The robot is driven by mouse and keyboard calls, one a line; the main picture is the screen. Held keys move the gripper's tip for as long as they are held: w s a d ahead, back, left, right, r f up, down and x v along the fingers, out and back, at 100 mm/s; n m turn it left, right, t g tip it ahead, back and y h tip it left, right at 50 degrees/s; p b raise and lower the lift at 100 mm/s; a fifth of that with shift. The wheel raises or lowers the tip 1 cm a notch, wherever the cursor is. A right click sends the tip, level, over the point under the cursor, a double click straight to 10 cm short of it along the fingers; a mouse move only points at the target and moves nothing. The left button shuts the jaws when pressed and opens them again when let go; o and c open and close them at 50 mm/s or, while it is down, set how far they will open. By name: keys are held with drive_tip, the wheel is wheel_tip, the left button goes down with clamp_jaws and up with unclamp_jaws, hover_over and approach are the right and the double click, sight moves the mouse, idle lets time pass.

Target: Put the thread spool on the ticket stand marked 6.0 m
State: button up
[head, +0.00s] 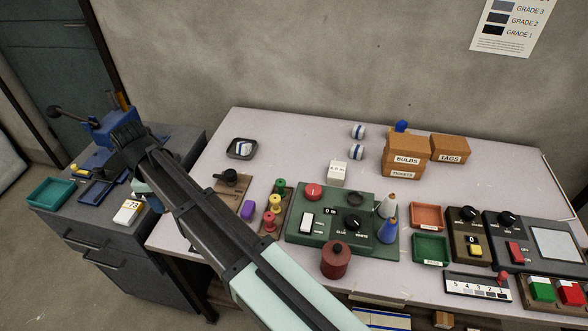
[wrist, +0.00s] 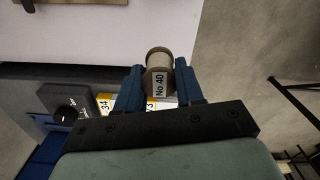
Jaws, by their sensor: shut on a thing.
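My gripper (wrist: 159,78) shows in the wrist view with its two blue fingers shut on a grey-brown thread spool (wrist: 157,56) labelled No 40. The spool is over the gap beside the light table's edge, above the dark cabinet. In the head view my arm reaches to the left over the cabinet, and the fingers and spool are hidden there. A small white ticket stand (head: 338,174) stands on the table left of the brown boxes. Its lettering looks like 6.0 m but is small. My gripper is well to the left of it.
A green control box (head: 325,216) and a rack of colored spools (head: 272,209) stand in front of the stand. Brown boxes (head: 405,157) are to its right. A dark tray (head: 241,149) lies on the table's left. A blue press (head: 108,127) stands on the cabinet.

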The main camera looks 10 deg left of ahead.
drive_tip(key=w+d+m, duration=0.2)
drive_tip(key=w+d, duration=0.7)
drive_tip(key=w, duration=0.3)
wheel_tip(320, 180, up, 4)
drive_tip(key=n, duration=0.1)
hover_over(336, 169)
drive_tip(key=shift+d+f, duration=0.1)
drive_tip(key=shift+f, duration=4.95)
drive_tip(key=shift+f, duration=0.1)
drive_tip(key=o, duration=1.1)
